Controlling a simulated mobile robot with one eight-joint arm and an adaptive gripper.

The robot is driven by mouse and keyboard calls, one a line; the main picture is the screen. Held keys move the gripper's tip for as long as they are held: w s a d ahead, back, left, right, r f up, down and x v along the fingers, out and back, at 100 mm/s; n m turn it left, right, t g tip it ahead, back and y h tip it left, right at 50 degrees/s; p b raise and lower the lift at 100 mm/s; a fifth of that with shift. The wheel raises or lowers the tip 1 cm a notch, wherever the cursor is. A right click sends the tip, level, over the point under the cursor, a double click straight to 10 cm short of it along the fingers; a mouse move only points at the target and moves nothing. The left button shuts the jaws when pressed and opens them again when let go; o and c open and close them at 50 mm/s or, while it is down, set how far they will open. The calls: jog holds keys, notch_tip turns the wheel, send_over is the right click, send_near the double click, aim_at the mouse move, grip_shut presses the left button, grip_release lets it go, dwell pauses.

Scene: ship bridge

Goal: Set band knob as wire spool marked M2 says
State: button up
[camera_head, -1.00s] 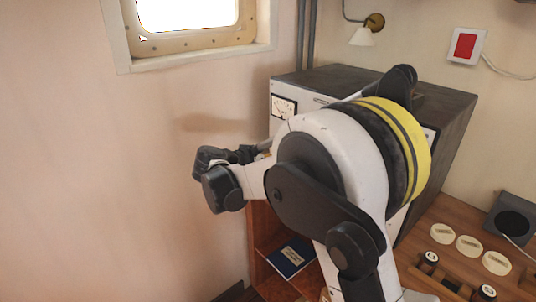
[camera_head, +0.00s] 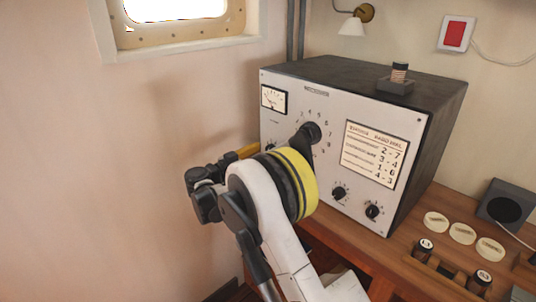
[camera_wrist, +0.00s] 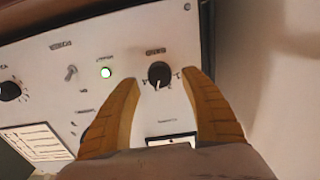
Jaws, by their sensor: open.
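In the wrist view a dark knob (camera_wrist: 159,75) with a white pointer mark shows between my gripper's (camera_wrist: 165,82) fingers. Its label is too blurred to read. The orange fingers are open, with a gap on both sides of the knob. In the head view my gripper (camera_head: 248,150) is at the cabinet's left front. Wire spools (camera_head: 425,248) and (camera_head: 482,279) sit in a wooden holder on the desk. Their marks are too small to read surely.
A printed card (camera_head: 374,155) on the cabinet front lists number pairs. Another spool (camera_head: 399,72) stands on a dark block on top. Cream discs (camera_head: 462,233) lie on the desk.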

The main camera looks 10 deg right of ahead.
jog(key=shift+x, duration=0.95)
grip_shut()
jog(key=n, duration=0.4)
jog(key=shift+w+n, duration=0.1)
jog(key=shift+n, duration=2.2)
